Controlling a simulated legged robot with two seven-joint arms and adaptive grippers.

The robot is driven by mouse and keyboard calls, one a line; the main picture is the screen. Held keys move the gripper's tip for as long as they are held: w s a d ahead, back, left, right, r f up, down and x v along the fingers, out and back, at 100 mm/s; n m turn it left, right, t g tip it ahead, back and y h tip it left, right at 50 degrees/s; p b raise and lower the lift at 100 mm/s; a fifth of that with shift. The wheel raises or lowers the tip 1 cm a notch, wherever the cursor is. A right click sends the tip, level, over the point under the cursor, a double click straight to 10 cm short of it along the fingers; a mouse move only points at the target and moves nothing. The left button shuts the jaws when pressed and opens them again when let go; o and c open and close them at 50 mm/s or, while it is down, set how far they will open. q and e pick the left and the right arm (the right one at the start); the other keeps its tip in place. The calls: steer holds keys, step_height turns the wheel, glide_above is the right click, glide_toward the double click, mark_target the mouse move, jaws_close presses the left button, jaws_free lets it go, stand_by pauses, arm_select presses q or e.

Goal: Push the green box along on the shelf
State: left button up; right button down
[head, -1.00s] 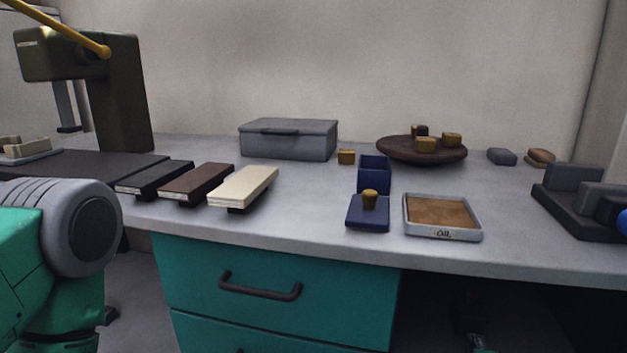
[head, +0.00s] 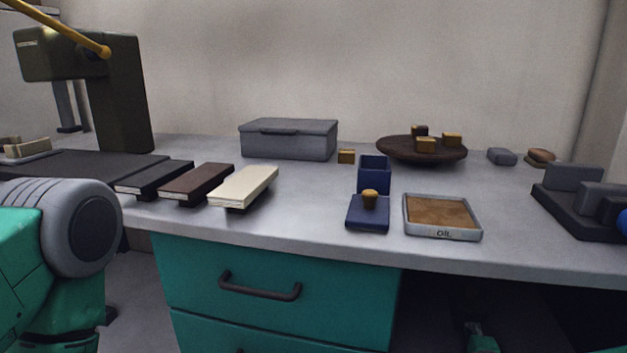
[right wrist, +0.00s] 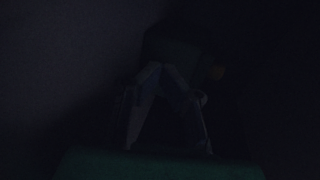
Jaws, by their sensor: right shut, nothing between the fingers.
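My right gripper (right wrist: 164,70) is in the dark space under the desk. In the right wrist view its two fingers meet at their tips, and nothing is seen between them. Just beyond the tips is a dim, blocky shape (right wrist: 178,46). It may be the green box, but it is too dark to tell its colour or whether the fingers touch it. In the head view, only a small teal part of my right arm (head: 481,339) shows at the bottom, below the desk. The shelf is lost in shadow. My left gripper is out of view.
The desk top (head: 310,215) lies above the dark space, with a teal drawer unit (head: 330,315) to its left. On top are books (head: 245,186), a grey case (head: 290,140), a cork tray (head: 442,235) and a round brown board (head: 390,152).

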steer(key=shift+w+d, duration=0.3)
steer(key=shift+w, duration=0.75)
steer(key=shift+w+d, duration=0.25)
steer(key=shift+w, duration=0.75)
steer(key=shift+f+p+v, duration=0.2)
steer(key=shift+p+v, duration=0.3)
steer(key=shift+v, duration=0.35)
steer(key=shift+f+p+v, duration=0.15)
steer(key=shift+p+v, duration=0.4)
steer(key=shift+v, duration=0.3)
steer(key=shift+f+p+v, duration=0.2)
steer(key=shift+p+v, duration=0.3)
steer(key=shift+v, duration=0.35)
steer(key=shift+s+a+f+p, duration=0.1)
steer(key=shift+s+a+p, duration=0.2)
steer(key=shift+s, duration=0.5)
steer(key=shift+s+a+r+p, duration=0.15)
steer(key=shift+s+p, duration=0.25)
steer(key=shift+s, duration=0.45)
steer(key=shift+s+a+f+p, duration=0.2)
steer(key=shift+s+p, duration=0.15)
steer(key=shift+s, duration=0.45)
